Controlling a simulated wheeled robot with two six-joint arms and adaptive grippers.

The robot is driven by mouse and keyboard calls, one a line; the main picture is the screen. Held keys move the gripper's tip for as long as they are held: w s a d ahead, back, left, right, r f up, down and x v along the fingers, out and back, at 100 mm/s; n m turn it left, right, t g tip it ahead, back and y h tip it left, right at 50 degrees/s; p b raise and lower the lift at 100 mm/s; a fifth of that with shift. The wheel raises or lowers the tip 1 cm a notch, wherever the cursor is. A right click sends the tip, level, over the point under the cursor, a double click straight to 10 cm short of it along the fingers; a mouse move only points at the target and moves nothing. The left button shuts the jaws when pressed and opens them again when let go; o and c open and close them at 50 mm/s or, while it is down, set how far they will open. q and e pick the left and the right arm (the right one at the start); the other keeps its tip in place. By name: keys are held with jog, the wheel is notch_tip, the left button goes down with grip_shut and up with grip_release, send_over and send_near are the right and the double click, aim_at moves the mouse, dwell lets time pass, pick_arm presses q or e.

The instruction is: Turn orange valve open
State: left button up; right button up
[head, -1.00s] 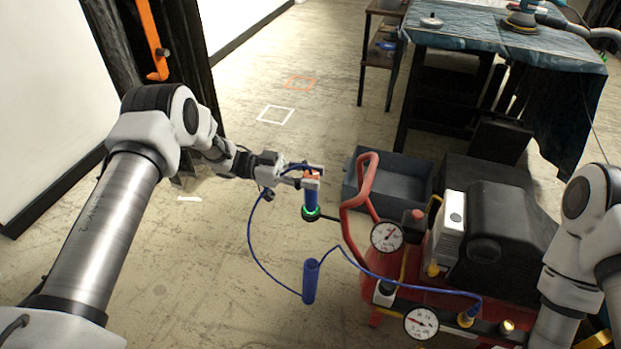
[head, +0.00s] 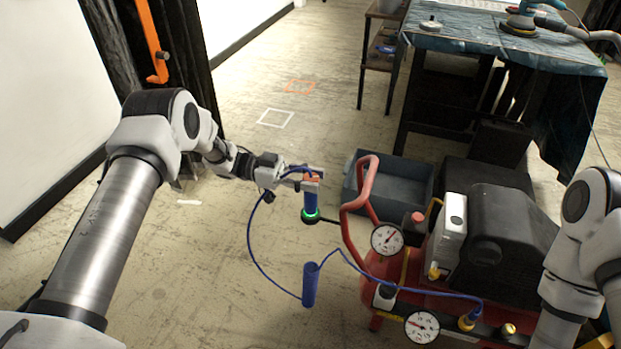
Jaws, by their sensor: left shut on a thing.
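The orange valve (head: 311,180) is a small piece at the top of an upright blue cylinder (head: 311,201) with a glowing green ring near its foot. My left gripper (head: 316,179) comes in from the left, shut on the orange valve, and its fingers hide most of it. A thin dark rod runs from the cylinder's foot toward the red compressor (head: 361,205). My right arm shows at the right edge, but its gripper is out of view.
Two dial gauges (head: 387,238) face me on the compressor. A blue hose (head: 254,255) loops below my left gripper to a hanging blue tube (head: 310,285). A grey bin (head: 352,181) stands behind. A cloth-covered table (head: 470,35) is at the back right. Floor at the left is clear.

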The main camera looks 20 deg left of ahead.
dwell(0.4)
pick_arm(q)
jog(key=o, duration=1.2)
jog(key=shift+c, duration=0.2)
jog(key=a, duration=1.2)
jog(key=shift+s, duration=0.15)
